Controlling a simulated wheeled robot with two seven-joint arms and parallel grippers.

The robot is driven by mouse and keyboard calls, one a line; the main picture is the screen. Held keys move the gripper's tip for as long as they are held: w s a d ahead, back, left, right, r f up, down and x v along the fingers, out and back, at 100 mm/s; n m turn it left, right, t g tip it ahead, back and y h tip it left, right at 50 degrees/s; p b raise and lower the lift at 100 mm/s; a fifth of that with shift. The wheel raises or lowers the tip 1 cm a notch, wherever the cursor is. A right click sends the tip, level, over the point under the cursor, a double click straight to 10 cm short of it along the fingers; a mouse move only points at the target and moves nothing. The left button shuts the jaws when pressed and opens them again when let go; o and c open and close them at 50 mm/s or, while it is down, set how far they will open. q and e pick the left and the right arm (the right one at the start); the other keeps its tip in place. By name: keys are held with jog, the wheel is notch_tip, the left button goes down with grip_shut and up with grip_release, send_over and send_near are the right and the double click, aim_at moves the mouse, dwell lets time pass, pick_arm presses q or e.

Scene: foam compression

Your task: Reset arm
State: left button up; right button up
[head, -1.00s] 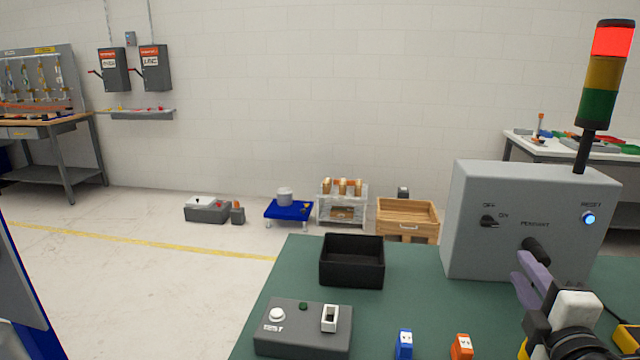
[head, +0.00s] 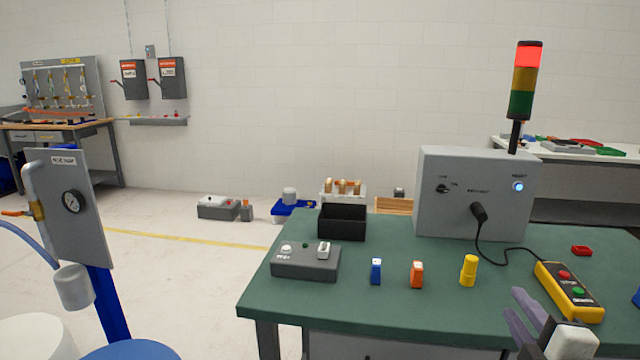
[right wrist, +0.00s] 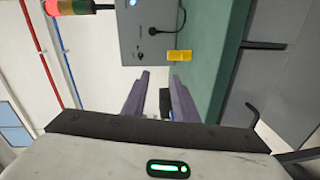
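My right gripper (head: 522,318) is at the lower right of the head view, in front of the green table's near edge. In the right wrist view its two purple fingers (right wrist: 158,97) stand apart with nothing held between them. The grey control box (head: 435,205) stands on the table with a lit blue reset button (head: 518,186), a switch and a plugged-in cable. Its tower light (head: 529,60) glows red. The gripper is apart from the box. My left gripper is outside the views.
On the green table (head: 400,318) are a black bin (head: 342,222), a grey test box (head: 305,262), a blue block (head: 376,271), an orange block (head: 416,274), a yellow cylinder (head: 468,270) and a yellow pendant (head: 568,292). A gauge panel (head: 75,205) stands at left.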

jog(key=s+a+f+m+g+y, duration=0.1)
jog(key=s+a+f+m, duration=0.15)
jog(key=f, duration=0.45)
jog(key=s+a+f+m+g+y, duration=0.1)
jog(key=s+a+f+g, duration=0.15)
jog(key=f, duration=0.45)
jog(key=s+a+f+m+g+y, duration=0.1)
jog(key=s+a+f+m, duration=0.15)
jog(key=f, duration=0.45)
jog(key=s+a+f+m+g+y, duration=0.2)
jog(key=s+a+f+m, duration=0.4)
jog(key=s+a+f, duration=0.6)
jog(key=s+f+g, duration=0.1)
jog(key=s+f, duration=0.1)
jog(key=s, duration=0.2)
jog(key=shift+s+a+y, duration=0.2)
jog(key=shift+y, duration=0.2)
